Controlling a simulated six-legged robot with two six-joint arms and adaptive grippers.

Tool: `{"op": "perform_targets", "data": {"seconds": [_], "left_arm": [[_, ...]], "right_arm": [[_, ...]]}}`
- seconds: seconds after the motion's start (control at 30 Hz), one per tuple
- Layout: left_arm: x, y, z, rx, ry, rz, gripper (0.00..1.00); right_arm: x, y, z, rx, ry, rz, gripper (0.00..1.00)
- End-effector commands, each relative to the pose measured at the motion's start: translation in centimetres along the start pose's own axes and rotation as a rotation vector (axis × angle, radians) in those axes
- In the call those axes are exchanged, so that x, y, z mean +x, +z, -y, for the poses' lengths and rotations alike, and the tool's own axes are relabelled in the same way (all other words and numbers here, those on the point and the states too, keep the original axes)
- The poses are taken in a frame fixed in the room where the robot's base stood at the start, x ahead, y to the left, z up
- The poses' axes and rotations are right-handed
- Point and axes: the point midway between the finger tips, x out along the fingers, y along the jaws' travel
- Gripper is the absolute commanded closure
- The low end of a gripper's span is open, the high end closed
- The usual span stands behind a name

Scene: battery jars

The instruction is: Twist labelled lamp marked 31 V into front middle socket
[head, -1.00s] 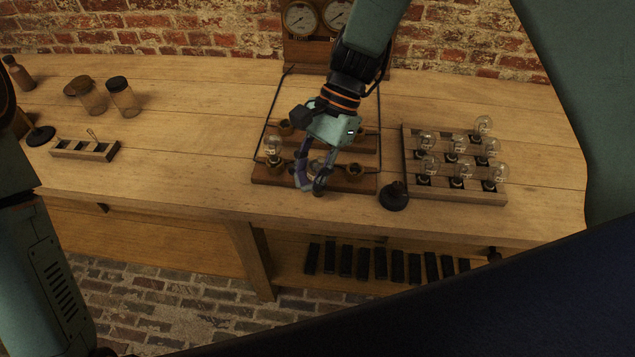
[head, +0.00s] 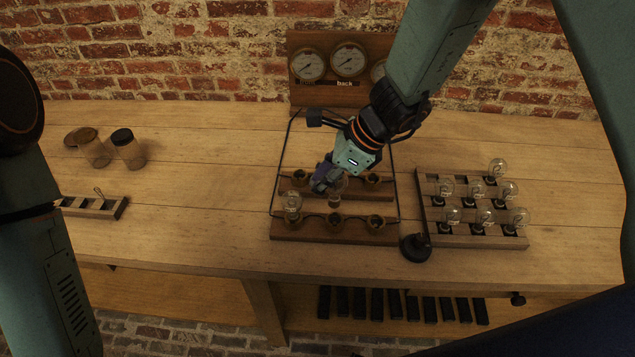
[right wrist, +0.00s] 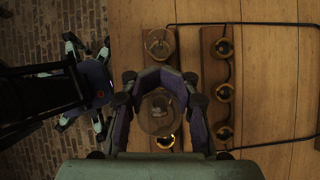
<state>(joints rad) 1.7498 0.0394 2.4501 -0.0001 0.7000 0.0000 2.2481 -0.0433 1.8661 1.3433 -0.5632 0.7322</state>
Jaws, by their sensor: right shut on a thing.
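My right gripper (head: 329,184) is shut on a clear glass lamp (head: 338,186), bulb up, over the front row of the socket board. The front middle socket (head: 334,220) shows just below the lamp in the head view, and the lamp appears to be above it. In the right wrist view the same lamp (right wrist: 158,112) sits between the fingers. Its marking cannot be read. Another lamp (head: 291,203) stands in the front left socket. The front right socket (head: 376,223) is empty. My left arm shows at left, but its gripper is out of view.
A wooden rack (head: 429,214) with several lamps stands to the right. A dark round-based object (head: 415,248) is near the table's front edge. A wire frame (head: 276,180) and gauges (head: 348,60) are around and behind the board. Jars (head: 127,148) and a switch block (head: 95,206) are at left.

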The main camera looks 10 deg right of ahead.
Motion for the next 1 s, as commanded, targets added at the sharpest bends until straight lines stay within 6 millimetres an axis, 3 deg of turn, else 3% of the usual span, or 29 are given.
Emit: {"op": "perform_targets", "data": {"seconds": [0.47,1.0], "left_arm": [[0.4,0.0,0.0,0.000,0.000,0.000,0.31],[4.2,0.0,0.0,-0.001,0.000,0.000,0.31]], "right_arm": [[0.1,-1.2,0.8,0.122,-0.079,0.000,1.00],[3.9,-3.4,1.1,0.123,-0.081,0.000,1.00]]}}
